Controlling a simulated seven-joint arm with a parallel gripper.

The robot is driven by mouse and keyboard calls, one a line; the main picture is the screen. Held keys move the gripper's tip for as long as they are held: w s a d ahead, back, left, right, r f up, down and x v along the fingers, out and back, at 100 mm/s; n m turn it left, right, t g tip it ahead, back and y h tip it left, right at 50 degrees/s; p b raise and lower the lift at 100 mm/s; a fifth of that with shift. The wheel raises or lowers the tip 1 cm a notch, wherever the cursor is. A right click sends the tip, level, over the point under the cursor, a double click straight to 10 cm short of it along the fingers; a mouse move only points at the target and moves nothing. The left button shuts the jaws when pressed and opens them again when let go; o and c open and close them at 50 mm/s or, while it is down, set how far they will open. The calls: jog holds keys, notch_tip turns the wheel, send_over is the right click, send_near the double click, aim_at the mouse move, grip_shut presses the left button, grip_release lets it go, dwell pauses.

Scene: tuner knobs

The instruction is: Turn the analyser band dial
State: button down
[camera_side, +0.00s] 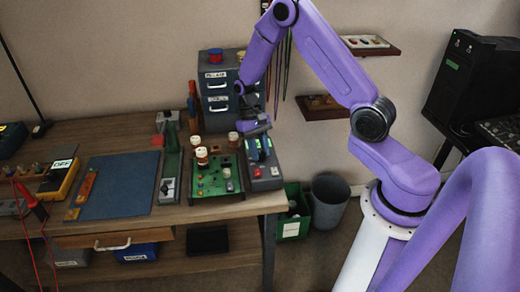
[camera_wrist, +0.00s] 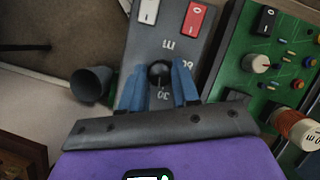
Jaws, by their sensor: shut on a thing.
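The analyser is a narrow grey box (camera_side: 264,184) at the right end of the bench, beside a green circuit board. In the wrist view its grey face (camera_wrist: 153,40) carries printed marks, a white switch (camera_wrist: 149,11) and a red switch (camera_wrist: 195,20). Its dial is a round black knob (camera_wrist: 159,72). My gripper (camera_wrist: 159,80) has one blue finger on each side of this dial and is shut on it. In the side view my gripper (camera_side: 259,148) reaches down over the box, and the dial is hidden there.
The green circuit board (camera_side: 210,187) with tall cream-topped parts stands close on the left. A grey drawer cabinet (camera_side: 218,85) is behind. A grey bin (camera_side: 328,200) and a green bin (camera_side: 293,220) stand on the floor to the right. A blue mat (camera_side: 118,185) lies further left.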

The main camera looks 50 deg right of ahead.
jog(key=shift+n+h, duration=0.3)
jog(key=shift+n, duration=0.5)
jog(key=c, duration=0.9)
grip_release()
jog(key=shift+o, duration=0.2)
jog(key=v, duration=1.7)
jog(key=shift+a+r, duration=0.15)
jog(key=shift+r, duration=0.1)
jog(key=shift+w, duration=0.1)
